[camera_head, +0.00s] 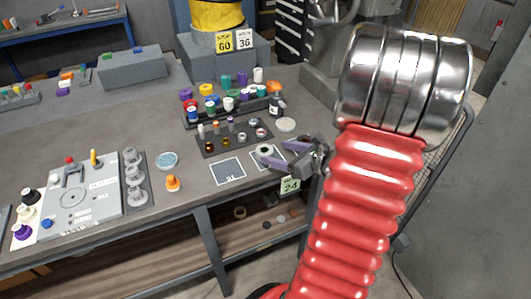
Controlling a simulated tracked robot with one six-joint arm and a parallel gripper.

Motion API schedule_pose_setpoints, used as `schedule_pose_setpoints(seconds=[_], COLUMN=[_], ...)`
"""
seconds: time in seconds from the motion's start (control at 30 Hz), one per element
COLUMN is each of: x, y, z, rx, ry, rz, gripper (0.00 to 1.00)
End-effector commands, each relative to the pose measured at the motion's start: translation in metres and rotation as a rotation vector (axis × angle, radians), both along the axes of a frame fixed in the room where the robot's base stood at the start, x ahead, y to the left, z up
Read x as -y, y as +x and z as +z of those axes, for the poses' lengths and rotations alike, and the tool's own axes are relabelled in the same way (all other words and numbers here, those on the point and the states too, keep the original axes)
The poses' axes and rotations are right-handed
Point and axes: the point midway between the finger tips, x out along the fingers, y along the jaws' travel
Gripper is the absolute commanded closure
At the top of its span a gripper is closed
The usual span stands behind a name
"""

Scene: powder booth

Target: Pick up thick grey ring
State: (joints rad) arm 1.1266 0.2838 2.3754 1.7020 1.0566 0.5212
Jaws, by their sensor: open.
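A thick grey ring (265,149) with a dark hole lies at the table's front right, on or beside a light-outlined dark square. My gripper (273,151), with purple fingers, comes in from the right. It is open, with its fingertips close to the ring, one on the far side and one toward the near side. I cannot tell whether the fingers touch the ring. My red ribbed arm hides the area to the right.
A dark tray (207,150) of small parts and a rack of coloured caps (193,122) stand just behind. An empty outlined square (227,172) lies to the left. A grey panel (75,200) with knobs is further left. A green 24 tag (289,186) hangs at the table edge.

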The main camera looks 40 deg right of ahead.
Motion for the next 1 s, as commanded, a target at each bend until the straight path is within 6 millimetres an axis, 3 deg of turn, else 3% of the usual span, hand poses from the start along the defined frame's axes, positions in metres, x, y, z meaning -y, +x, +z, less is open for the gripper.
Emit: schedule_pose_setpoints(seconds=[0.17,0.6,1.0], x=[-0.001,-0.005,-0.005], y=[0.005,0.046,0.047], z=[-0.002,-0.022,-0.022], rx=[0.000,0.000,0.000], ry=[0.001,0.000,0.000], rz=[0.002,0.002,0.000], gripper=[0.33,0.33,0.33])
